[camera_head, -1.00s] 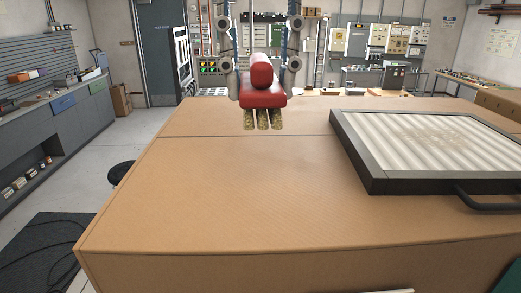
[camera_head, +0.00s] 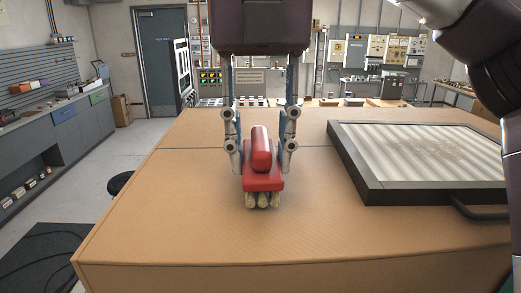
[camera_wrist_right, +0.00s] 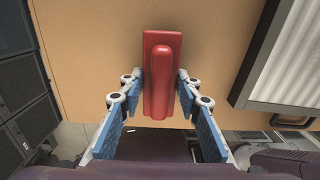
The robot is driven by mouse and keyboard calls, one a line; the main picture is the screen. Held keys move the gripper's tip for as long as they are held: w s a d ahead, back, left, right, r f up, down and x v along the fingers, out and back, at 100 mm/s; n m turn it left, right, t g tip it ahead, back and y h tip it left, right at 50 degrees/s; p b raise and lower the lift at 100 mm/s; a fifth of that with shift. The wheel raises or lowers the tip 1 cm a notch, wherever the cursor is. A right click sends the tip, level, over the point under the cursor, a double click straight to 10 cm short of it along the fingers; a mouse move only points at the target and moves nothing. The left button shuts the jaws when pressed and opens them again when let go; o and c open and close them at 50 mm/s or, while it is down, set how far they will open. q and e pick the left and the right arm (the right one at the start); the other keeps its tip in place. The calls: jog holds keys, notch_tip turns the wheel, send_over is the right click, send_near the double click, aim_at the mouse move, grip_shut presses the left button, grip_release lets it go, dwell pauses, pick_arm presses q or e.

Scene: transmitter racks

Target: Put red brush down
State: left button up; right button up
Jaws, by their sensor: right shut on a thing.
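The red brush (camera_head: 262,180) has a red handle block and pale bristles pointing down. It is upright, with its bristles at or just above the tan tabletop (camera_head: 190,225); I cannot tell for sure whether they touch. My right gripper (camera_head: 262,160) comes down from above and is shut on the brush, one finger on each side. The right wrist view shows the red brush (camera_wrist_right: 162,75) between the two fingers of my right gripper (camera_wrist_right: 160,88), with the tabletop behind it. My left gripper is not in view.
A dark-framed panel with a pale ribbed surface (camera_head: 420,150) and a black handle (camera_head: 478,212) lies on the table to the right. The tabletop left of and in front of the brush is clear. A grey workbench (camera_head: 60,140) stands at the far left.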

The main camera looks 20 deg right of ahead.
aim_at(254, 138)
jog(key=shift+w+f, duration=0.15)
jog(key=shift+f, duration=0.2)
jog(key=shift+f, duration=0.15)
jog(key=o, duration=0.7)
jog(key=shift+s, duration=0.2)
jog(key=shift+o, duration=1.4)
jog(key=shift+w, duration=0.15)
jog(key=r, duration=0.6)
jog(key=shift+a+r, duration=0.35)
jog(key=shift+a, duration=0.05)
jog(key=shift+d+r, duration=0.15)
jog(key=shift+r, duration=0.4)
